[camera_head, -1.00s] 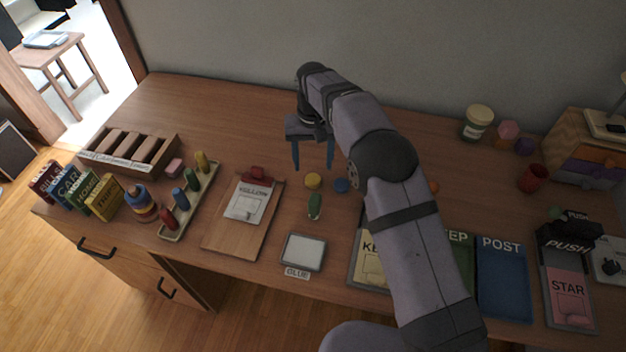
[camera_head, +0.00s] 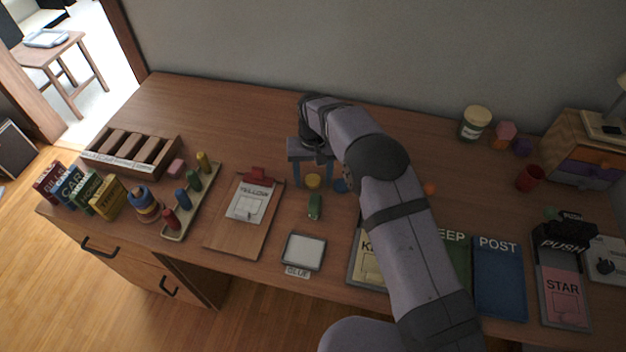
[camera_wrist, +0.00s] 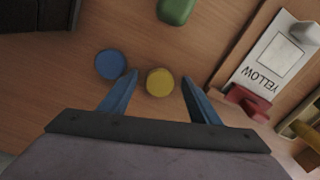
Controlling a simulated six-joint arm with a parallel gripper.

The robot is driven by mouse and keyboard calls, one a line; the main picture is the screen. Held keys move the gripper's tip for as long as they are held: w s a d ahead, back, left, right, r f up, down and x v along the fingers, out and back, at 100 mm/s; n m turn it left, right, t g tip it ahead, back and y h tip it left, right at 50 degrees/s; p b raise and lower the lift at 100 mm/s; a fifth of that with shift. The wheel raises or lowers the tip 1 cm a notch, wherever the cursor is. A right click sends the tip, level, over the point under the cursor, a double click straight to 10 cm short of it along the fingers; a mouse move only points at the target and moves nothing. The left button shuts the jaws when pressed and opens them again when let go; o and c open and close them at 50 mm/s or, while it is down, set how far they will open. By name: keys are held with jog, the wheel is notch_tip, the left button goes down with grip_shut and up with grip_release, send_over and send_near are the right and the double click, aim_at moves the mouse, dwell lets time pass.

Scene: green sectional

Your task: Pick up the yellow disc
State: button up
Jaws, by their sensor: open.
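The yellow disc (camera_head: 313,181) lies on the wooden desk, right of the clipboard. In the wrist view the yellow disc (camera_wrist: 159,82) shows between the two blue fingers of my gripper (camera_wrist: 161,96), nearer the left finger. My gripper (camera_head: 314,183) is open and empty, pointing down with its fingers on either side of the disc in the head view. I cannot tell whether a finger touches the disc. A blue disc (camera_wrist: 110,64) lies just beside the left finger in the wrist view; it shows partly in the head view (camera_head: 340,185).
A green object (camera_head: 315,207) lies in front of the yellow disc. The clipboard (camera_head: 235,228) with a YELLOW card is to its left, a white-topped pad (camera_head: 304,251) nearer the front edge. A peg rack (camera_head: 176,232) stands farther left. The desk behind my gripper is clear.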

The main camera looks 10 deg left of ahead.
aim_at(314, 181)
jog(key=c, duration=1.1)
notch_tip(314, 181, up, 10)
jog(key=shift+r+b, duration=0.1)
jog(key=shift+b, duration=0.8)
